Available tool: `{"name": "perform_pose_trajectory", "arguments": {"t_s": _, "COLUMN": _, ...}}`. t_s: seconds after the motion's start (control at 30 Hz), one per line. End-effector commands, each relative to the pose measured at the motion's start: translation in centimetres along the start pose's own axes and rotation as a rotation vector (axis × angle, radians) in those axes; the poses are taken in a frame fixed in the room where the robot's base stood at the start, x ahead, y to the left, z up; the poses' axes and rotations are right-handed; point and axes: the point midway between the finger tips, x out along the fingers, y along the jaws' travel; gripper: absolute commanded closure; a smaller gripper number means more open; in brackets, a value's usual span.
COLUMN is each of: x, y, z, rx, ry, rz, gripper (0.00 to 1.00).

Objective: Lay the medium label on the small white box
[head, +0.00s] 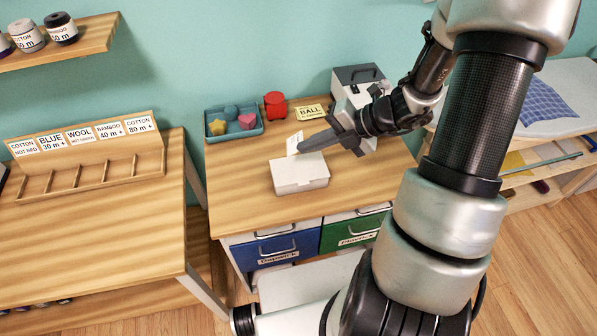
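My gripper (306,144) reaches in from the right over the desk, and its fingers look closed. A white label (294,142) with faint print is at the fingertips, standing roughly upright, and appears pinched between them. Its size class cannot be read. The small white box (300,180) sits closed on the desk, just below and in front of the fingertips. The label is above the far left part of the box lid. Whether its lower edge touches the box cannot be told.
The wooden desk (247,190) also bears a teal tray (213,130) with colored shapes, a red container (275,105), a yellow BALL card (312,112) and a grey-white machine (352,92). A table with a label rack (95,165) stands left. Desk surface left of the box is clear.

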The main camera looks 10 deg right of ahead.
Motion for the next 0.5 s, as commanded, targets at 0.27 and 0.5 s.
{"name": "perform_pose_trajectory", "arguments": {"t_s": 0.27, "x": 2.9, "y": -3.5, "z": 0.0, "rx": 0.001, "ry": -0.001, "rz": 0.000, "gripper": 1.00}}
{"name": "perform_pose_trajectory", "arguments": {"t_s": 0.5, "x": 4.2, "y": -5.0, "z": 0.0, "rx": 0.001, "ry": 0.001, "rz": 0.000, "gripper": 1.00}}
